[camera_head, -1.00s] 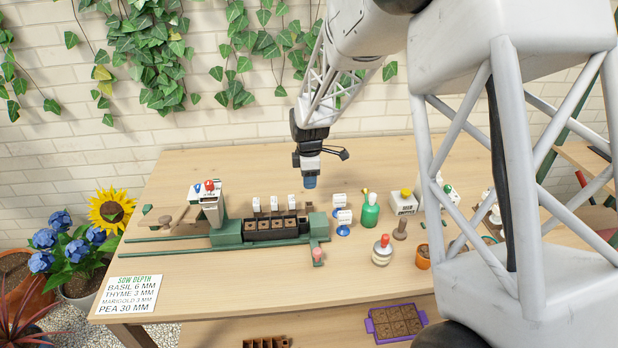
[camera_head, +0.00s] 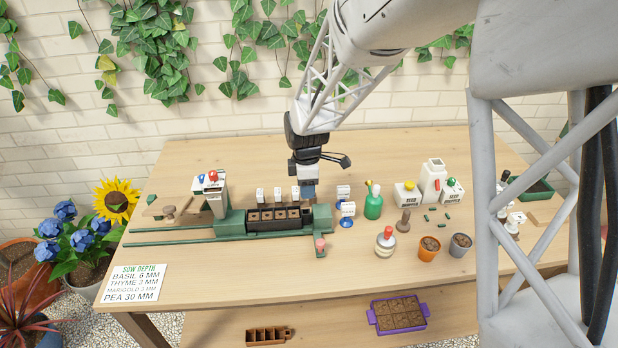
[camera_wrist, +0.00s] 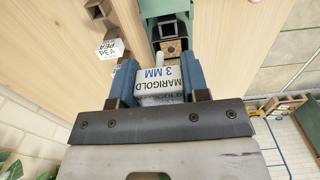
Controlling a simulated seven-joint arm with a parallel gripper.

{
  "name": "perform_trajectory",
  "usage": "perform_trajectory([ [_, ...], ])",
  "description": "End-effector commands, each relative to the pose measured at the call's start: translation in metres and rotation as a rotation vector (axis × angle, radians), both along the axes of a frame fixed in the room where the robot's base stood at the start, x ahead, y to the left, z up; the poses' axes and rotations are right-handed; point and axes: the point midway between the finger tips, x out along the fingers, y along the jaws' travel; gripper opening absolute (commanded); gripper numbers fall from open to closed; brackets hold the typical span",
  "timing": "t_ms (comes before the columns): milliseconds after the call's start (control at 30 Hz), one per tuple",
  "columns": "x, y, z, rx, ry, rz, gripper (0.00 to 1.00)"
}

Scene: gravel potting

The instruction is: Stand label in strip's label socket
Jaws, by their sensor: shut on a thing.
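A white label (camera_wrist: 158,82) reading "MARIGOLD 3 MM" is held between the blue fingertips of my shut gripper (camera_wrist: 158,88) in the wrist view. A short white stem projects from it toward the strip. In the head view my gripper (camera_head: 308,194) hangs low at the back right end of the black strip (camera_head: 280,226), which has soil cells and sits in a green holder. In the wrist view part of the strip (camera_wrist: 172,29) shows beyond the label. Whether the stem touches a socket is hidden.
Several white labels (camera_head: 277,194) stand in a row behind the strip. A pea label (camera_wrist: 108,48) shows in the wrist view.

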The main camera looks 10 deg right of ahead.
Motion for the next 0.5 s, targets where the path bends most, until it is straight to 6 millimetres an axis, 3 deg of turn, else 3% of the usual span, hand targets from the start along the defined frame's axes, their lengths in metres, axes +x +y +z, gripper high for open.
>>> perform_trajectory([
  [200, -0.0105, 0.0024, 0.0012, 0.0, -0.001, -0.001, 0.25],
  [500, -0.0105, 0.0025, 0.0011, 0.0, -0.001, -0.001, 0.25],
])
